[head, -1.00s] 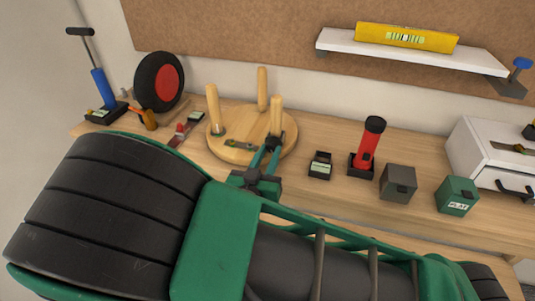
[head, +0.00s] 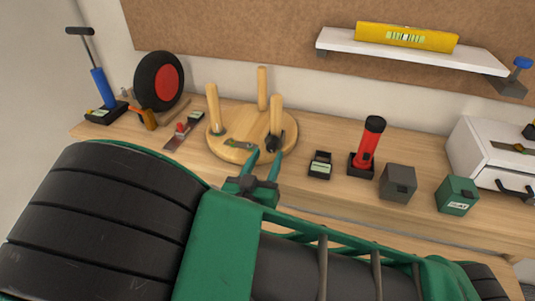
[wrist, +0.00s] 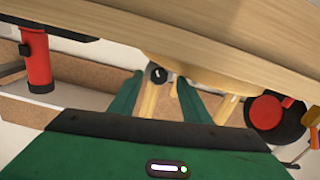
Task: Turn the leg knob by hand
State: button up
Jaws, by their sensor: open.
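An upturned round wooden stool (head: 229,148) lies on the workbench with three pale legs pointing up. A dark leg knob (head: 274,141) sits at the foot of its front right leg (head: 276,115). The knob also shows in the wrist view (wrist: 157,74), with a light mark on its face. My green gripper (head: 266,156) is open and empty on the near side of the knob. In the wrist view its two fingers (wrist: 157,92) stand apart, one on each side of the knob in the picture. The fingers look clear of it.
A black wheel with a red hub (head: 160,82) and a blue pump (head: 102,87) stand at left. Right of the stool are a small dark box (head: 320,165), a red flashlight (head: 368,143), a grey box (head: 398,182) and a green box (head: 457,195). A shelf (head: 410,52) hangs above.

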jog(key=v, duration=0.8)
jog(key=shift+s, duration=0.25)
jog(key=shift+a, duration=0.1)
